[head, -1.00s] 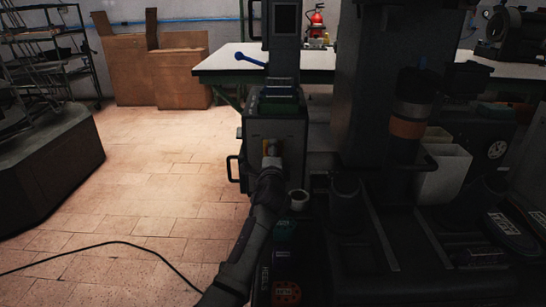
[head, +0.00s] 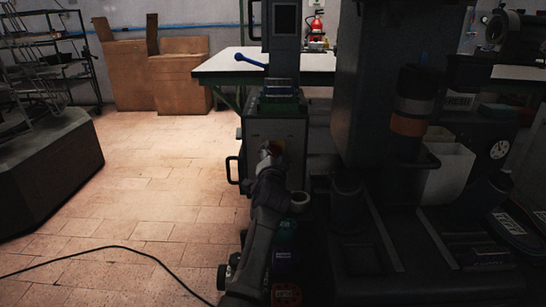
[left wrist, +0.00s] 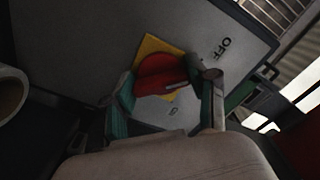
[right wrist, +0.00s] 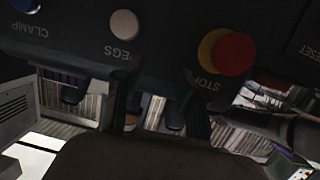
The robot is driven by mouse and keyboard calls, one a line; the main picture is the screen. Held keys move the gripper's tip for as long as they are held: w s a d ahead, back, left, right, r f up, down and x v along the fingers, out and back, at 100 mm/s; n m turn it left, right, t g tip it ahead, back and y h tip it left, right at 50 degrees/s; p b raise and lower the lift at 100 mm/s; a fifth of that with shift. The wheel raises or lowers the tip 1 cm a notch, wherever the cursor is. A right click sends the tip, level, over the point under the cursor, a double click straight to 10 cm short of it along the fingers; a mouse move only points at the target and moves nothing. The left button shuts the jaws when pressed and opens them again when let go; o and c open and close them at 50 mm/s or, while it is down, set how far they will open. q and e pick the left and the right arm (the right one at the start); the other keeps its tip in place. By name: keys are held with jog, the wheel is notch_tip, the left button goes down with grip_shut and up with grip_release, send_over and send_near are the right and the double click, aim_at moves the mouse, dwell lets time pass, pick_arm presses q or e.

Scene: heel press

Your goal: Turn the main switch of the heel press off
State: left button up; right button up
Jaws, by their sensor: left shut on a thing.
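The main switch is a red rotary knob (left wrist: 160,72) on a yellow plate (left wrist: 150,47) in the left wrist view. The word OFF is printed on the grey panel to the upper right of it. My left gripper (left wrist: 168,92) is shut on the knob, one finger on each side. In the head view the left gripper (head: 268,156) hides most of the switch. My right gripper (right wrist: 158,118) shows two dark fingers apart with nothing between them, below a button panel.
The right wrist view shows a red stop button (right wrist: 232,54) on a yellow ring and a white button (right wrist: 124,24). The dark press column (head: 360,90) stands right of the switch box (head: 290,130). A black cable (head: 110,248) crosses the open floor at left.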

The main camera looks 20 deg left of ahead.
aim_at(273, 118)
pick_arm(q)
jog(key=shift+f+n, duration=0.15)
jog(key=shift+n, duration=0.15)
pick_arm(e)
jog(key=shift+w+r, duration=0.1)
jog(key=shift+r, duration=0.15)
pick_arm(q)
jog(key=o, duration=1.2)
jog(key=shift+a, duration=0.1)
jog(key=shift+c, duration=0.2)
pick_arm(e)
jog(key=shift+a, duration=0.1)
pick_arm(q)
jog(key=r, duration=0.6)
jog(key=shift+w+r, duration=0.25)
jog(key=shift+w, duration=0.05)
jog(key=r, duration=0.1)
jog(key=s+r, duration=0.1)
jog(key=r, duration=0.1)
jog(key=shift+w+r, duration=0.25)
jog(key=shift+r, duration=0.05)
